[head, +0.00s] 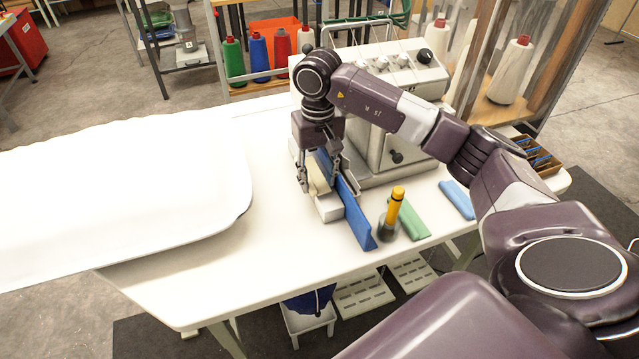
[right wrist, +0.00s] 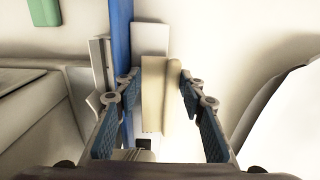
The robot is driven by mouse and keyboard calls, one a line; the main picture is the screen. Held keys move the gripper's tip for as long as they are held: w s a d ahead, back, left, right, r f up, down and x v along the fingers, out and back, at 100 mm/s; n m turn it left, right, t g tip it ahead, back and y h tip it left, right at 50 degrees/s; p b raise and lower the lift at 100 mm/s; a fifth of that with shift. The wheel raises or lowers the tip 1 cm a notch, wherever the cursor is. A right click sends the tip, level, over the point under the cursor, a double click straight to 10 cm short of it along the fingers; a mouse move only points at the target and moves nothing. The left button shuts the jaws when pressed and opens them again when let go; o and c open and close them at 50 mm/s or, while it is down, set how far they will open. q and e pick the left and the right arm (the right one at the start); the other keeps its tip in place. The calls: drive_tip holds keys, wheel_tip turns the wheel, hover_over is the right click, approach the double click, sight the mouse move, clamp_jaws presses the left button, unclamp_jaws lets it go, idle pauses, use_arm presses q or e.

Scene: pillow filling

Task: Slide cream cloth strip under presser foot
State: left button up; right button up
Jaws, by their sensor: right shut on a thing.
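The cream cloth strip (right wrist: 153,92) lies between the two fingers of my right gripper (right wrist: 160,88) in the right wrist view. In the head view the same right gripper (head: 319,187) is low over the sewing machine's front, with the cream strip (head: 317,181) partly hidden between its fingers. The white sewing machine (head: 374,150) stands behind and right of the gripper, partly covered by my right arm. I cannot make out the presser foot clearly, or whether the strip is under it. My left gripper is not in view.
A long blue bar (head: 357,219) runs close beside the gripper. A large white pillow (head: 120,190) covers the left. The table's front middle (head: 270,255) is clear.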

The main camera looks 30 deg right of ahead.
sight(322, 184)
drive_tip(key=shift+s+d+f, duration=0.1)
drive_tip(key=shift+d+f, duration=0.25)
drive_tip(key=shift+f, duration=0.25)
drive_tip(key=o, duration=1)
drive_tip(key=shift+f, duration=0.1)
drive_tip(key=shift+d, duration=0.3)
drive_tip(key=shift+r, duration=0.2)
drive_tip(key=shift+a+r, duration=0.15)
drive_tip(key=shift+r, duration=0.2)
wheel_tip(322, 184, up, 11)
drive_tip(key=shift+r, duration=0.1)
